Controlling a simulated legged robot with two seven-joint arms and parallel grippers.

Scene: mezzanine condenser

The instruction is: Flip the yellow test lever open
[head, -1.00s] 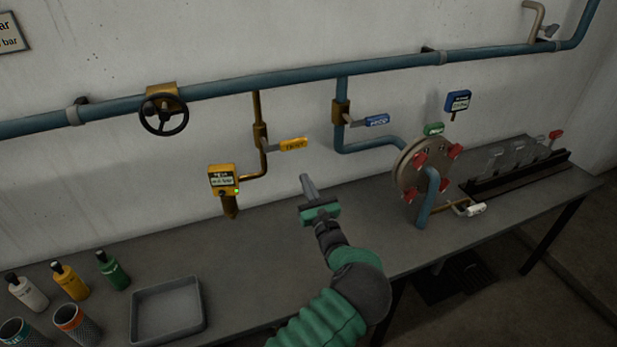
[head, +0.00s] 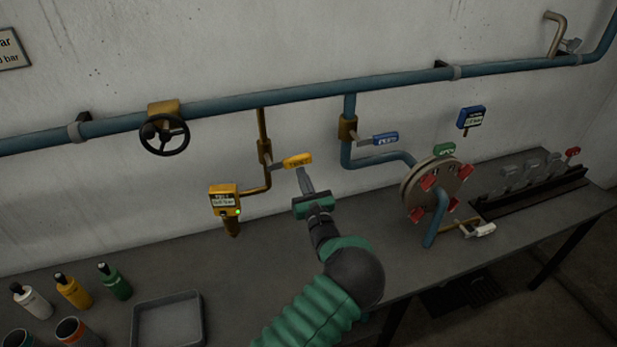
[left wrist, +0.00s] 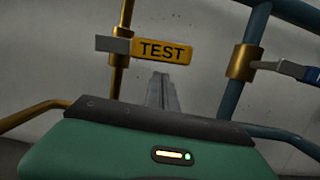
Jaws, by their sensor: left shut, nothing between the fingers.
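The yellow test lever (head: 297,160) sticks out to the right, roughly level, from a brass valve (head: 264,151) on a thin brass pipe. In the left wrist view the lever (left wrist: 163,51) reads "TEST" and has a grey stem on its left. My left gripper (head: 303,172) is shut and empty, its fingertips just below the lever. In the left wrist view the shut fingers (left wrist: 161,82) point up toward the lever's lower edge; I cannot tell whether they touch it. My right gripper is not in view.
A blue lever (head: 385,139) is on the pipe to the right. A yellow gauge box (head: 224,199) hangs at the left of the brass pipe. A round flange with red clamps (head: 430,190) stands at the right. Bottles and a grey tray (head: 167,322) are at the lower left.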

